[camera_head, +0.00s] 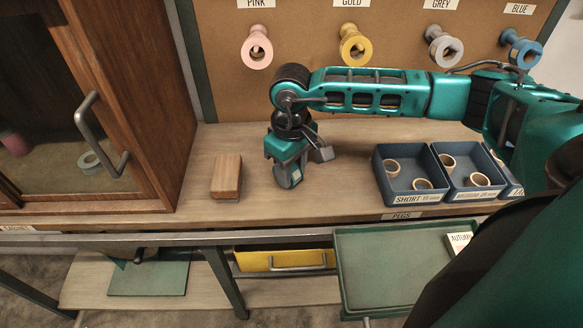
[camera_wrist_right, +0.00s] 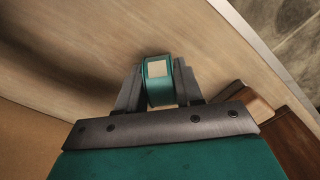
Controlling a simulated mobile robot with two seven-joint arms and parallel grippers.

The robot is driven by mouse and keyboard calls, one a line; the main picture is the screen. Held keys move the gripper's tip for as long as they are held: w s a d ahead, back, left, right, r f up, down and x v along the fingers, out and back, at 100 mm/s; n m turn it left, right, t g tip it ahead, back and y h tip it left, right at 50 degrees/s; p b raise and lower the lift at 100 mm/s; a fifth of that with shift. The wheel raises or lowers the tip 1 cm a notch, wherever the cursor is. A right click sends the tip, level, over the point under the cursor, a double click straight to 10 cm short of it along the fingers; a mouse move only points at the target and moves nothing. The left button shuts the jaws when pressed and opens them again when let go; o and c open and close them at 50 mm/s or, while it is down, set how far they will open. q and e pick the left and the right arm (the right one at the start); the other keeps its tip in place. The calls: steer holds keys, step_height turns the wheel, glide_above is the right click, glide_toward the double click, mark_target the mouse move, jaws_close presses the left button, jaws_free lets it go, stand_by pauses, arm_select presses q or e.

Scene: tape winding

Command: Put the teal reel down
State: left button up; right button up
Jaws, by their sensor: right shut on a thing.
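The teal reel (camera_wrist_right: 158,80), with a pale square label, is held between the two fingers of my right gripper (camera_wrist_right: 159,88) in the right wrist view. In the head view the right gripper (camera_head: 289,172) points down over the wooden bench (camera_head: 330,180), right of a wooden block. The reel (camera_head: 284,178) shows there only in part, low between the fingers, at or just above the bench top. I cannot tell whether it touches. My left gripper is not in view.
A wooden block (camera_head: 226,176) lies left of the gripper. Blue trays (camera_head: 408,190) of pegs stand to the right. A cabinet (camera_head: 130,100) with a glass front and handle is at left. Pink (camera_head: 257,48), gold (camera_head: 354,46), grey and blue reels hang on the back board.

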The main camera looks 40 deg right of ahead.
steer(key=o, duration=1.1)
